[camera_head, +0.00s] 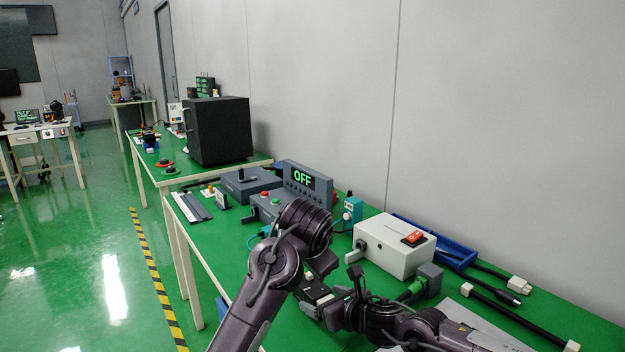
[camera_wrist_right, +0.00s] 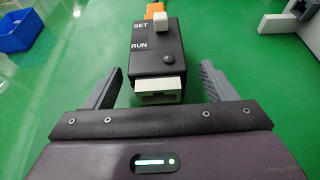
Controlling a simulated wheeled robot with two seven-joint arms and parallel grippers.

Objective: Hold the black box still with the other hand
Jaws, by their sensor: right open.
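The black box (camera_head: 314,288) lies on the green tabletop at the bottom middle of the head view. In the right wrist view the black box (camera_wrist_right: 157,48) carries the words SET and RUN, a white switch knob, a round dark button and a pale connector at its near end. My right gripper (camera_wrist_right: 162,66) is open, one finger on each side of the box's near end, with gaps visible; in the head view it (camera_head: 335,292) comes in from the right. My left arm (camera_head: 300,225) bends down behind the box; its fingers are not clear.
A white box with a red switch (camera_head: 398,248), a grey block (camera_head: 430,278) and a blue tray (camera_head: 455,250) stand to the right. A grey unit showing OFF (camera_head: 303,178) stands behind. Dark cables (camera_head: 515,308) lie at right. A blue bin (camera_wrist_right: 22,25) shows at upper left.

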